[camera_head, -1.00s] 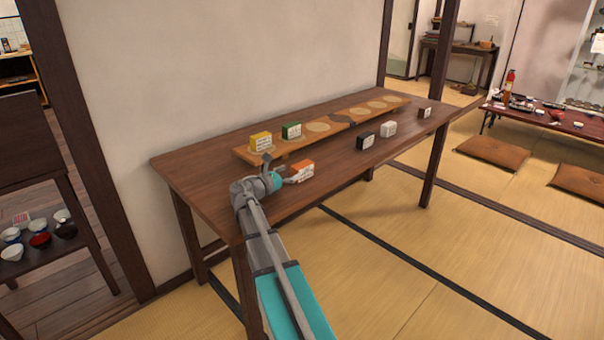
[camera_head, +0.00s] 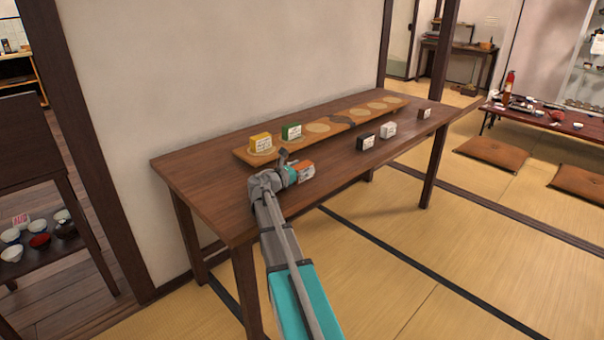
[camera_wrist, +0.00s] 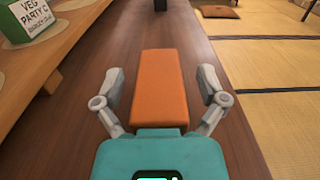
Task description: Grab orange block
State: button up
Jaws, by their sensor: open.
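The orange block (camera_wrist: 160,85) lies on the wooden table, centred between the two open fingers of my gripper (camera_wrist: 161,88) in the wrist view. A gap shows on each side of the block, so the fingers do not seem to touch it. In the head view the orange block (camera_head: 304,169) has a white labelled face and is partly hidden by my gripper (camera_head: 292,168), which is low over the table at its left end.
A raised wooden board (camera_head: 240,154) with round spots runs along the table's back. It holds a yellow block (camera_head: 261,143) and a green block (camera_head: 291,132). A black block (camera_head: 365,143), a white block (camera_head: 388,130) and a dark block (camera_head: 424,113) stand farther right.

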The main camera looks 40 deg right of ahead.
dwell(0.5)
jog(key=c, duration=1.2)
